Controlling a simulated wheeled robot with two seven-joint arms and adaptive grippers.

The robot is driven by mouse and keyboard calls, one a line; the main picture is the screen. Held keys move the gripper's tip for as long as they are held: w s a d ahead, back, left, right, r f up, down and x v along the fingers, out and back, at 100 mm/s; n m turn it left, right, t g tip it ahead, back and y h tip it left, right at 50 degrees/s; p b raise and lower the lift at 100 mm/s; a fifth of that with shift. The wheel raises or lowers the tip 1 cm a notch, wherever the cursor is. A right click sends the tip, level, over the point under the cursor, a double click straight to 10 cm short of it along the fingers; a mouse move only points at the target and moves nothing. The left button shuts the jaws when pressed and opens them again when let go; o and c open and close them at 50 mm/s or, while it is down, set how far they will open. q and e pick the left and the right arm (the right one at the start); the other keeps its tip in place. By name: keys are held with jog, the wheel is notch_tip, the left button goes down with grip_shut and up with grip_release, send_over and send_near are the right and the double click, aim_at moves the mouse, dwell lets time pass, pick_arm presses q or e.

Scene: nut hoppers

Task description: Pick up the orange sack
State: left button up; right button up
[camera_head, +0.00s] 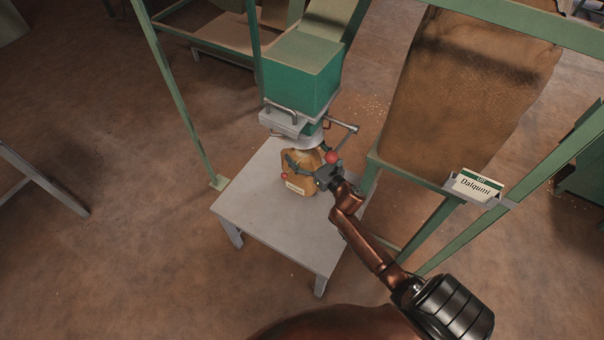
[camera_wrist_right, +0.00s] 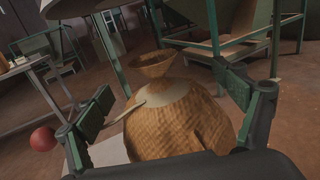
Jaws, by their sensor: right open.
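The orange sack (camera_head: 297,187) stands upright on a small grey table (camera_head: 262,222), under the spout of a green hopper. It has a pale label on its front. In the right wrist view the sack (camera_wrist_right: 178,130) shows a gathered neck and a flared top. My right gripper (camera_head: 305,170) is at the sack from the right. In its wrist view the fingers (camera_wrist_right: 168,100) are open, one on each side of the sack, with the left finger close to it. Whether either finger touches the sack is unclear. My left gripper is not in view.
The green hopper (camera_head: 301,75) with a metal spout and handle hangs over the table's back. Green frame posts (camera_head: 180,90) stand left and right. A sign reading "Dalqumi" (camera_head: 477,185) is on the right frame. The table's front left is clear.

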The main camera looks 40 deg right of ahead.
jog(key=c, duration=2.1)
jog(key=shift+r, duration=0.25)
jog(key=shift+c, duration=0.4)
